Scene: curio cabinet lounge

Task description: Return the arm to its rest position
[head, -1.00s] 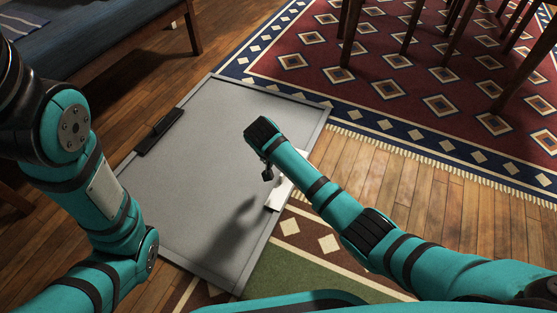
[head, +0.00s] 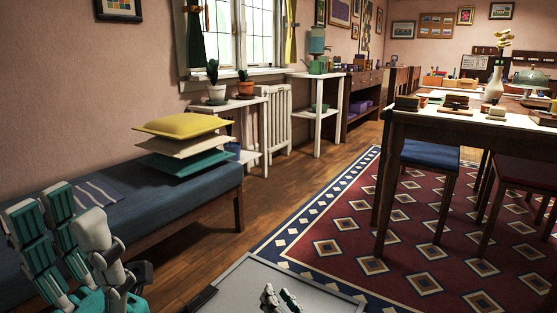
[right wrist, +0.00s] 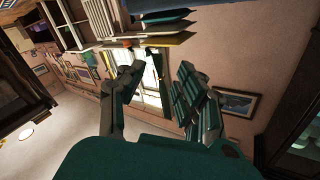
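My left gripper (head: 76,208) is at the lower left of the head view, in front of the blue bench, with its teal and grey fingers pointing up. Its fingers look apart, and I see nothing between them. My right gripper (head: 279,296) shows only by its fingertips at the bottom edge of the head view. In the right wrist view the right gripper's fingers (right wrist: 158,82) are spread with an empty gap between them, with a window and wall behind. Most of both arms is outside the head view.
A blue bench (head: 155,222) with stacked cushions (head: 187,126) stands along the left wall. Plants stand by the window on a white shelf (head: 247,155). A table (head: 473,118) with small items and a vase is at the right, with chairs under it. The patterned rug (head: 345,245) has open floor left of the table.

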